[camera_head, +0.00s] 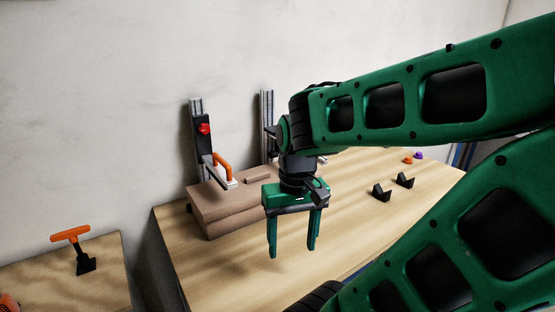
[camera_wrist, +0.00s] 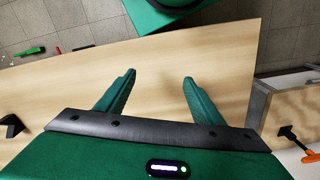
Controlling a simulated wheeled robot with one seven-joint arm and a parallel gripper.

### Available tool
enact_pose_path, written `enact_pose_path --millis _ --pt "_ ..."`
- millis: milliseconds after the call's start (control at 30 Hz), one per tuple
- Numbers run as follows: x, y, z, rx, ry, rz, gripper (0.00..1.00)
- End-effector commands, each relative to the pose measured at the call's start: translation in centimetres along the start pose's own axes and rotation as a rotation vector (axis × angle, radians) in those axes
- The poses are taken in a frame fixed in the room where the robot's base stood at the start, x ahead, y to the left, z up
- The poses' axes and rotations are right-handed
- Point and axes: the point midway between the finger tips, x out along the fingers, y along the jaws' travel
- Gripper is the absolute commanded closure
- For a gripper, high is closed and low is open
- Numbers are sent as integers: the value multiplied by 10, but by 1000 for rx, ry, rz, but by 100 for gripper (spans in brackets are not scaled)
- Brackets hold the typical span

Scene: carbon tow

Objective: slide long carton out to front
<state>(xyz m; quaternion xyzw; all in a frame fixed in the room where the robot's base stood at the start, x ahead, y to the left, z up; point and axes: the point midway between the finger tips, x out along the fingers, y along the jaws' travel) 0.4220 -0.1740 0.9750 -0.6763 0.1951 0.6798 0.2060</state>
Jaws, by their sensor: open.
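Brown cartons (camera_head: 222,217) lie in a low stack against the wall side of the wooden table, below a vertical metal post. I cannot tell which of them is the long carton; the right part of the stack is hidden behind my gripper. My gripper (camera_head: 291,250) points down, open and empty, in front of the stack's right part and apart from it. In the wrist view, my gripper (camera_wrist: 158,82) has its two fingers wide apart over bare table, with no carton between them.
A clamp with an orange handle (camera_head: 222,165) sits on the stack beside a post with a red knob (camera_head: 204,129). Black angled brackets (camera_head: 381,193) stand at right. An orange-handled tool (camera_head: 71,234) stands on a separate left table. The table (camera_head: 235,275) front is clear.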

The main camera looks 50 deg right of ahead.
Motion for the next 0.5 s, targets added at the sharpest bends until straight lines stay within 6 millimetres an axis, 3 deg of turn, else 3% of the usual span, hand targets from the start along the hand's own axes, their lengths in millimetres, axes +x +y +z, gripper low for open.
enact_pose_path --millis 33,133,167,333,500 --pt "-4 -1 -7 29 9 -13 26" --pt "-12 -6 -34 144 25 -59 2" --pt "-15 -8 -46 189 31 -78 0" --pt "-40 -7 -122 520 64 -223 0" --pt "-64 13 -190 834 67 -370 0"
